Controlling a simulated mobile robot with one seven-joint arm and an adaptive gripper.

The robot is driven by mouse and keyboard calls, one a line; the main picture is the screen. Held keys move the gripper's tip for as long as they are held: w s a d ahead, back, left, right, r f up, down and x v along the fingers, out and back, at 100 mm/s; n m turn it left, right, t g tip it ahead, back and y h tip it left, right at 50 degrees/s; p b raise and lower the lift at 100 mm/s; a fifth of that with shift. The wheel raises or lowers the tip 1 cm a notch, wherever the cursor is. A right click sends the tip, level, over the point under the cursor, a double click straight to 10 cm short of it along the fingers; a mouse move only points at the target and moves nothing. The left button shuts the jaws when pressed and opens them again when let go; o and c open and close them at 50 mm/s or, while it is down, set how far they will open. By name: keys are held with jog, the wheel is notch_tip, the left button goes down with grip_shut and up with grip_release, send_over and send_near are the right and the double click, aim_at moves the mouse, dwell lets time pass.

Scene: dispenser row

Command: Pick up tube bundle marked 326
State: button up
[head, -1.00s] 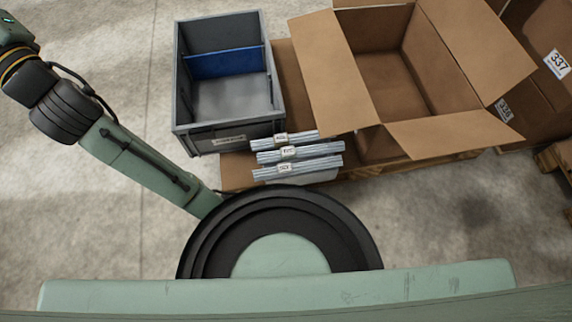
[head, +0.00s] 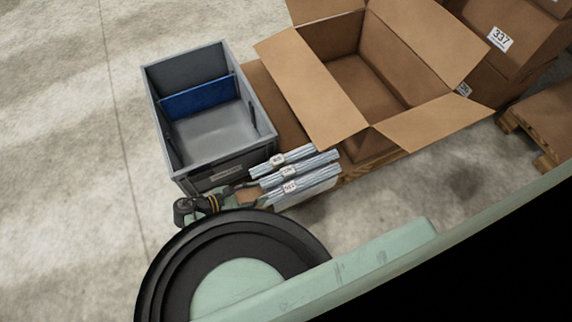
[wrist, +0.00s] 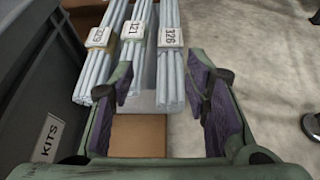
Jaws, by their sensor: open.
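The tube bundle marked 326 (wrist: 170,75) is a bunch of pale grey tubes with a white label band. In the wrist view it is the rightmost of three bundles and lies between my open fingers, its near end just ahead. In the head view it appears to be the bundle nearest me (head: 312,184). My gripper (wrist: 162,78) has purple-lined fingers, apart, with nothing clamped. The left finger overlaps the bundle marked 121 (wrist: 139,35). Whether the fingers touch any tubes, I cannot tell. In the head view my gripper (head: 243,193) is at the bundles' left ends, partly hidden.
A third bundle (wrist: 92,70) lies farther left. A grey crate (head: 180,178) with a blue divider stands beside the bundles, its KITS label (wrist: 48,140) close to my gripper. An open cardboard box (head: 320,100) stands behind. Bare floor (wrist: 262,100) lies to the right in the wrist view.

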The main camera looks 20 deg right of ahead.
jog(key=shift+g+h, duration=0.3)
jog(key=shift+g, duration=0.1)
jog(key=d, duration=0.1)
jog(key=s+d+f, duration=0.1)
jog(key=d, duration=0.1)
jog(key=d+f, duration=0.1)
jog(key=d, duration=0.1)
jog(key=shift+s+d, duration=0.15)
jog(key=shift+d, duration=0.1)
jog(key=x, duration=0.5)
jog(key=shift+w+d+f, duration=0.15)
jog(key=shift+w+d, duration=0.15)
jog(key=c, duration=0.9)
grip_shut()
